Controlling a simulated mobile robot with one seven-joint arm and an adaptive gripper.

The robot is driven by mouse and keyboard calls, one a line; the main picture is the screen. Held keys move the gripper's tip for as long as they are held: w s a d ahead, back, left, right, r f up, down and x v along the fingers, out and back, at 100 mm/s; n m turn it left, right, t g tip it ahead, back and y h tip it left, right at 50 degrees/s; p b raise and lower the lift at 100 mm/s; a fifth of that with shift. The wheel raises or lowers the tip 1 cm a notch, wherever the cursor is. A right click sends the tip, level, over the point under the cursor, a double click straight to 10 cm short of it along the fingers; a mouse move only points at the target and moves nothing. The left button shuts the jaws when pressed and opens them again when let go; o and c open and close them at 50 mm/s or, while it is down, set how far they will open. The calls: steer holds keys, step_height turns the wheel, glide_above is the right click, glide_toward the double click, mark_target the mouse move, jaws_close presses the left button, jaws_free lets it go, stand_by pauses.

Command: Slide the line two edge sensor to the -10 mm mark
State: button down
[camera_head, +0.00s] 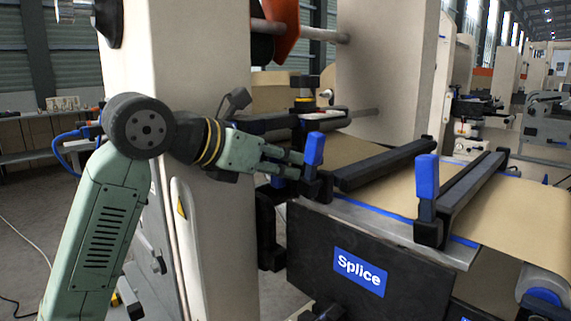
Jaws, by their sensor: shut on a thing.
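My gripper (297,166) reaches in from the left, its fingers roughly level and pointing right. It is shut on a small dark part at the left edge of the splice table. The fingers hide most of that part, so I cannot tell if it is the line two edge sensor. The fingertips are close to an upright blue handle (314,150); I cannot tell whether they touch it. A dark rail assembly (262,124) runs behind and above the gripper. No scale or -10 mm mark is readable.
The splice table (388,228) carries brown web (385,186) under two black clamp bars (381,165). A second blue handle (427,177) stands at the front right. A pale machine column (185,70) rises behind my arm. A black bracket (269,230) hangs below the gripper.

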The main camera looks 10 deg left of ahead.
steer(key=shift+a, duration=0.25)
steer(key=c, duration=1.5)
jaws_free()
steer(key=shift+s+d, duration=0.1)
steer(key=v, duration=1.2)
